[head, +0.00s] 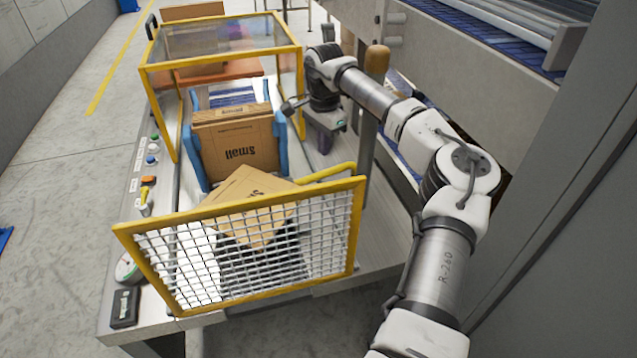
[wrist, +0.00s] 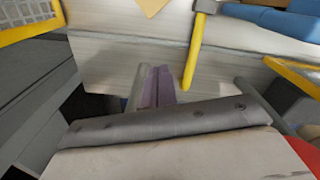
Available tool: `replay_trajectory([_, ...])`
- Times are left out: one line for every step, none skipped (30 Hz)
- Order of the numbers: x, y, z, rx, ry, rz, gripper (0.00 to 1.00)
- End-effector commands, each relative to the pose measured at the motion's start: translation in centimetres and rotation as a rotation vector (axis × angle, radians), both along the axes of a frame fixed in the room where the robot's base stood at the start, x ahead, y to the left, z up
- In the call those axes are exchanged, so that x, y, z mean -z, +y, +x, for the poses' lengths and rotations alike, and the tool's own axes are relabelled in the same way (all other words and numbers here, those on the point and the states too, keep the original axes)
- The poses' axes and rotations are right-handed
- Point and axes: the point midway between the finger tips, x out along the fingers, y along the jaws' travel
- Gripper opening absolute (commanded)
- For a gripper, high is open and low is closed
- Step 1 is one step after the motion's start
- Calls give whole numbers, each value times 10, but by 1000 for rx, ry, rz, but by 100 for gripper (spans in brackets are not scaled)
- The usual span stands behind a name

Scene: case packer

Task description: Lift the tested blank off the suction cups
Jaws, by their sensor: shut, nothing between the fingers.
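A brown cardboard blank (head: 250,187) marked with dark print lies tilted and turned behind the yellow-framed mesh gate, its lower part seen through the mesh. I cannot tell whether it rests on suction cups; no cups are visible. A corner of cardboard (wrist: 152,6) shows at the top of the wrist view. My gripper (head: 322,142) is to the right of the blue magazine, beyond and right of the loose blank and apart from it. In the wrist view its purple fingers (wrist: 153,84) are together and empty, over the edge of the machine's pale bed.
The mesh gate (head: 238,247) stands at the front of the machine. Upright blanks (head: 235,147) marked "Small" stand between blue guides (head: 282,145). A yellow-framed clear guard (head: 222,52) rises behind. A wooden-topped post (head: 377,62) stands beside my arm. A yellow bar (wrist: 195,55) is near my fingers.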

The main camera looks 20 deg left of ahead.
Motion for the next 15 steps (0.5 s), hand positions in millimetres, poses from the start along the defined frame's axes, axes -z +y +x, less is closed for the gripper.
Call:
replay_trajectory([10,0,0,0,-1,-1,0])
replay_trajectory([11,0,0,0,-2,-1,0])
replay_trajectory([13,0,0,0,-1,-1,0])
replay_trajectory([14,0,0,0,0,-1,0])
replay_trajectory([15,0,0,0,0,-1,0])
replay_trajectory([17,0,0,0,1,-2,0])
replay_trajectory([19,0,0,0,1,-2,0])
replay_trajectory([21,0,0,0,2,-1,0])
replay_trajectory([26,0,-1,0,4,0,0])
replay_trajectory([31,0,-1,-1,4,0,0])
replay_trajectory([36,0,-1,-1,4,0,0])
replay_trajectory([44,0,-1,-1,5,0,0])
replay_trajectory([50,0,-1,-1,6,1,0])
replay_trajectory([56,0,-1,-1,4,1,0])
replay_trajectory([65,0,-2,-1,6,1,0])
